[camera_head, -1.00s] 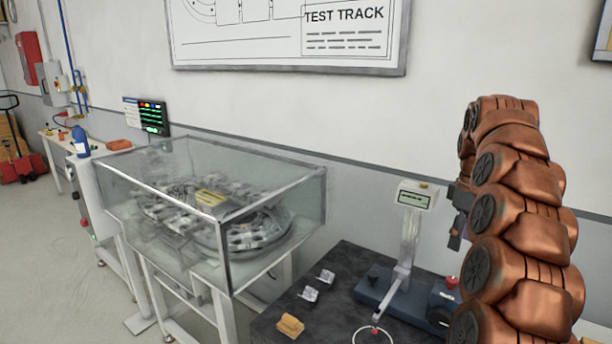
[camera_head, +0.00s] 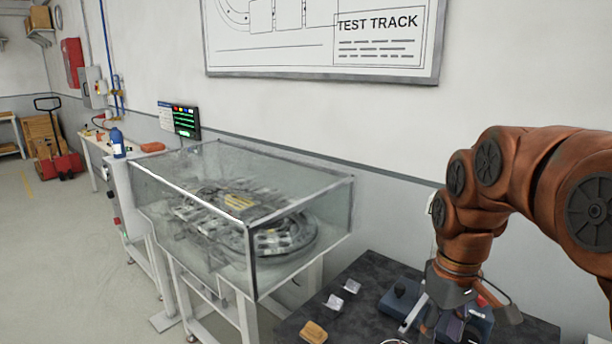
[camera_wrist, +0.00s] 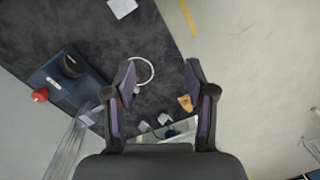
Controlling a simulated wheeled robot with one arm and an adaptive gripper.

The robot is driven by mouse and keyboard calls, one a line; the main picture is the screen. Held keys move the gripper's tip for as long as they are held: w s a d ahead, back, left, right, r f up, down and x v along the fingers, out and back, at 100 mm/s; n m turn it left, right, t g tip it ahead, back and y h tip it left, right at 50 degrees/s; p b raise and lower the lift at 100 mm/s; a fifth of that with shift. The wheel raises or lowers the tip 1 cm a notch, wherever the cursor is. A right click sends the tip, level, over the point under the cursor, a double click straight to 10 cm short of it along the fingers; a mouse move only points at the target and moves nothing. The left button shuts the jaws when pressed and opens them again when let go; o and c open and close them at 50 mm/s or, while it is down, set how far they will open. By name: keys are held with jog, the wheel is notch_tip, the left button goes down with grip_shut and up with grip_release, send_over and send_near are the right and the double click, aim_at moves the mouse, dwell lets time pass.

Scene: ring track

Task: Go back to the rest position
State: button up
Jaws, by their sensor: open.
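My gripper (camera_wrist: 163,75) is open in the wrist view, with its two fingers apart and nothing between them. It points down over the dark table (camera_wrist: 135,30). In the head view my copper-coloured arm arches in from the right and ends above the table (camera_head: 352,283), where the fingers are largely hidden or cut off by the frame's lower edge. A white ring (camera_wrist: 151,73) on the tabletop shows beside the left finger. A tan block (camera_wrist: 186,103) lies near the right finger, and it also shows in the head view (camera_head: 313,331).
A blue-based device with a black knob (camera_wrist: 72,66) and a red button (camera_wrist: 39,95) stands on the table. Small pale blocks (camera_head: 352,286) lie nearby. A glass-cased ring track (camera_head: 245,215) stands left of the table. Open floor (camera_head: 60,250) lies further left.

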jog(key=s+a+f+m, duration=0.2)
jog(key=s+f, duration=0.2)
jog(key=s, duration=0.5)
jog(key=s+a+f+m, duration=0.1)
jog(key=s+f, duration=0.4)
jog(key=s, duration=0.5)
jog(key=shift+s+a+f+m+g, duration=0.3)
jog(key=shift+a+m+g, duration=0.1)
jog(key=shift+m, duration=0.3)
